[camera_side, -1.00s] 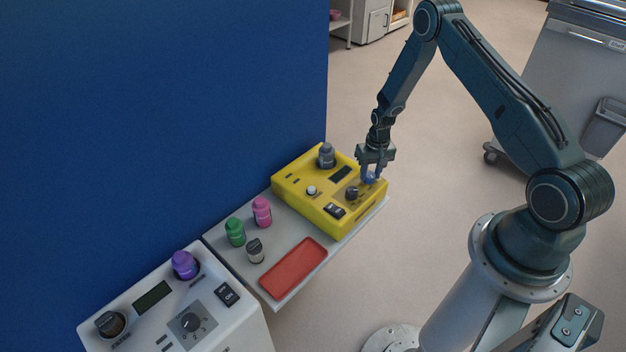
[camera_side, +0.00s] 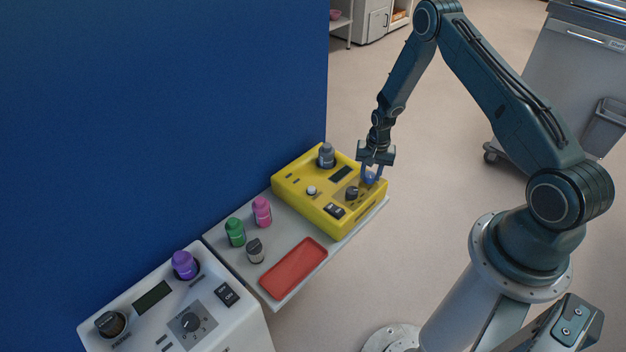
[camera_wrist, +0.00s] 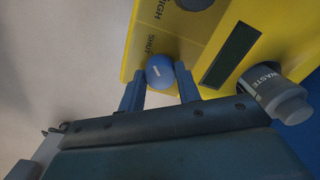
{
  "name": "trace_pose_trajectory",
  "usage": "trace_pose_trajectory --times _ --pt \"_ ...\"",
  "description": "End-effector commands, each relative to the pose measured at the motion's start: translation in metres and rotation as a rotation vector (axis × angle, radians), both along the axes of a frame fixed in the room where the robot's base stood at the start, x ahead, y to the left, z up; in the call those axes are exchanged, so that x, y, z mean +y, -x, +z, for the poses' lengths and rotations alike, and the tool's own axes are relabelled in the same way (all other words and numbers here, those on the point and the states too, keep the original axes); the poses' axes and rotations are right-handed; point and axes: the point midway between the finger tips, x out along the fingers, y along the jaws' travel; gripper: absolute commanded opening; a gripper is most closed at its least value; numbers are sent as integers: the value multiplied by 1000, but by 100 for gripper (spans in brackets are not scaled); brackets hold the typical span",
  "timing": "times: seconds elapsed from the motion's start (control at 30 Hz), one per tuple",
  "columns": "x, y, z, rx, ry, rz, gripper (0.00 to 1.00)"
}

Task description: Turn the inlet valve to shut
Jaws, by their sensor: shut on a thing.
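The inlet valve appears to be the round blue knob (camera_wrist: 160,72) on the yellow unit (camera_wrist: 135,45). A short white mark shows on its top, and the word SHUT is printed on the panel close beside it. I cannot tell for certain whether the mark lines up with that word. My gripper (camera_wrist: 160,84) has one blue finger on each side of the knob and is shut on it.
The yellow unit also carries a dark dial (camera_side: 352,193), a display (camera_side: 341,173), a white button (camera_side: 311,190) and a grey WASTE bottle (camera_side: 326,157). Pink (camera_side: 262,212) and green (camera_side: 235,232) bottles and a red tray (camera_side: 293,268) share the shelf. A blue wall (camera_side: 160,110) stands behind.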

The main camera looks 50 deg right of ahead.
Motion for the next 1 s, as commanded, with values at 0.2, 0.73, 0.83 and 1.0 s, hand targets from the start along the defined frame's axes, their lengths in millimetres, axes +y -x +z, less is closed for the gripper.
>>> trace_pose_trajectory --times 0.2,0.73,0.83,1.0 --pt "0 0 1 -1 -1 -2 51" --pt "0 0 6 -1 -1 0 55" --pt "-1 0 13 -1 -1 0 55" --pt "-1 0 31 -3 1 0 55"
